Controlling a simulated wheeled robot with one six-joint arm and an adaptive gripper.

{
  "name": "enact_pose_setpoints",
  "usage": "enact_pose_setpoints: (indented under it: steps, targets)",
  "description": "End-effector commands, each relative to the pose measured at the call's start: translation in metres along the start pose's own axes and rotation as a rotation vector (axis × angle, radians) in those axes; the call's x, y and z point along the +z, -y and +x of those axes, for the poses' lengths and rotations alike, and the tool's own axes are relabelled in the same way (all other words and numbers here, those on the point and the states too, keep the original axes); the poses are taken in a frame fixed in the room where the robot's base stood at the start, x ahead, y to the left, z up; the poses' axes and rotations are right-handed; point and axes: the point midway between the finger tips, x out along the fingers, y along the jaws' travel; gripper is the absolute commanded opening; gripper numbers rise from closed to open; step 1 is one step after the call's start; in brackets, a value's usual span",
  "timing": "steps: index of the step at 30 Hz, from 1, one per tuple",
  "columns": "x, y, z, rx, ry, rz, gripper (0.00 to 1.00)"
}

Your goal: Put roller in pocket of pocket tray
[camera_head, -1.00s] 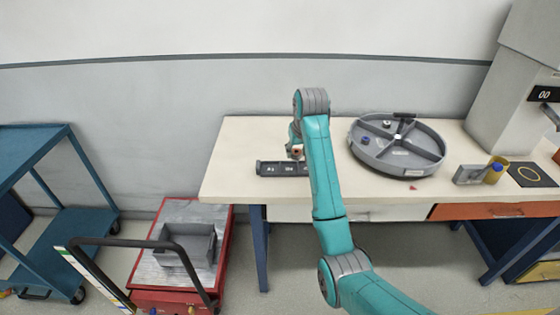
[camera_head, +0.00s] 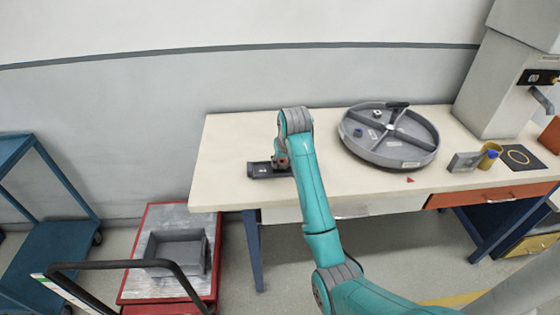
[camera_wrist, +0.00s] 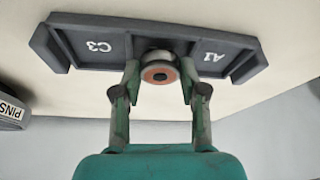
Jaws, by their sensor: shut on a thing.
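The pocket tray (camera_head: 261,170) is a dark grey, long, low tray on the cream table, near its left end. In the wrist view the tray (camera_wrist: 118,48) spans the top, with white labels C3 and A1 on its left and right parts. My gripper (camera_wrist: 159,84) is shut on the roller (camera_wrist: 158,74), a small round piece with an orange-brown ring and grey centre. The roller is in front of the tray's middle part, between the two labels, and hides some of it. I cannot tell whether it touches the tray. In the head view my arm hides the roller.
A round grey divided tray (camera_head: 385,153) with small parts stands on the table to the right. Beyond it are a grey block (camera_head: 464,162), a yellow cup with a blue top (camera_head: 490,155) and a black mat (camera_head: 522,158). A red cart (camera_head: 139,242) holds a grey bin (camera_head: 176,250).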

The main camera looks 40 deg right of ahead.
Motion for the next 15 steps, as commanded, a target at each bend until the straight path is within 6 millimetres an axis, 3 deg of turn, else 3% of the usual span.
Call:
enact_pose_setpoints:
  steps: [3, 15]
  targets:
    - [0.0087, -0.0021, 0.0078, 0.000, 0.001, 0.001, 0.03]
    - [0.0130, -0.0020, 0.0148, 0.000, 0.009, 0.001, 0.03]
